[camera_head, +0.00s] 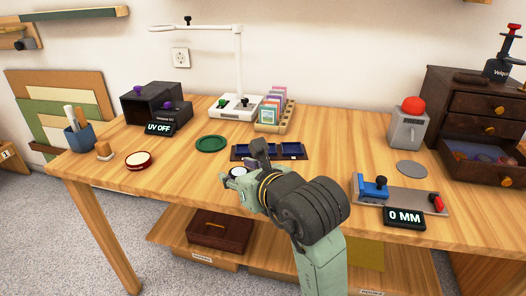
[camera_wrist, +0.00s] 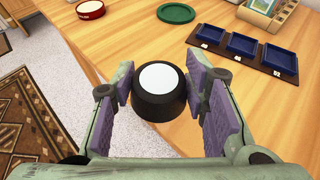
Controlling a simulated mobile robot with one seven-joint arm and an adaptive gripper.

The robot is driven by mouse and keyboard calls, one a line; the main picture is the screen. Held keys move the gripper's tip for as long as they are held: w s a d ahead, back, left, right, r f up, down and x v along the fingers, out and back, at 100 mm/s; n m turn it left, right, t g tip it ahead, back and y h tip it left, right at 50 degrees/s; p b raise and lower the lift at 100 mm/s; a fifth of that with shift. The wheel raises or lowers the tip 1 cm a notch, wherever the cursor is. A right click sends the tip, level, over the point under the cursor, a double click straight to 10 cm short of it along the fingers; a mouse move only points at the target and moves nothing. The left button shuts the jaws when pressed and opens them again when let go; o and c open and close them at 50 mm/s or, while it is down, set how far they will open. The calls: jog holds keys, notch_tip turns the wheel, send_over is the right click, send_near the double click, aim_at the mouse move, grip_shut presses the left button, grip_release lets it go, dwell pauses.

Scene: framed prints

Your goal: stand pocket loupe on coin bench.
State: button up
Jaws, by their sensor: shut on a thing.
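The pocket loupe (camera_wrist: 159,92) is a short black cylinder with a pale round top face. My gripper (camera_wrist: 160,88) is shut on it, with a finger pad on each side. In the head view the loupe (camera_head: 237,172) shows as a pale disc with a dark rim, partly hidden by my gripper (camera_head: 248,168). The loupe appears close to the front edge of the wooden coin bench (camera_head: 215,185); whether it touches the top I cannot tell. It looks roughly upright in the wrist view.
A dark tray with blue compartments (camera_head: 268,158) lies just behind my gripper. A green round mat (camera_head: 211,144) and a red-rimmed round dish (camera_head: 138,160) lie to the left. A slide gauge (camera_head: 400,197) is at the right. Bare wood shows between the red-rimmed dish and my gripper.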

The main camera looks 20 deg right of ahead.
jog(key=p, duration=0.3)
jog(key=shift+w+d+r, duration=0.25)
jog(key=shift+d+r, duration=0.05)
jog(key=shift+r, duration=0.05)
jog(key=w+d, duration=0.1)
jog(key=d, duration=0.1)
jog(key=w+d+f, duration=0.1)
jog(key=w+d, duration=0.1)
jog(key=w+d+p, duration=0.1)
jog(key=d, duration=0.1)
jog(key=shift+w+f, duration=0.25)
jog(key=shift+w, duration=0.05)
jog(key=f, duration=0.3)
jog(key=shift+w+d, duration=0.2)
jog(key=shift+d, duration=0.05)
jog(key=shift+f, duration=0.35)
jog(key=shift+f, duration=0.1)
jog(key=o, duration=1.1)
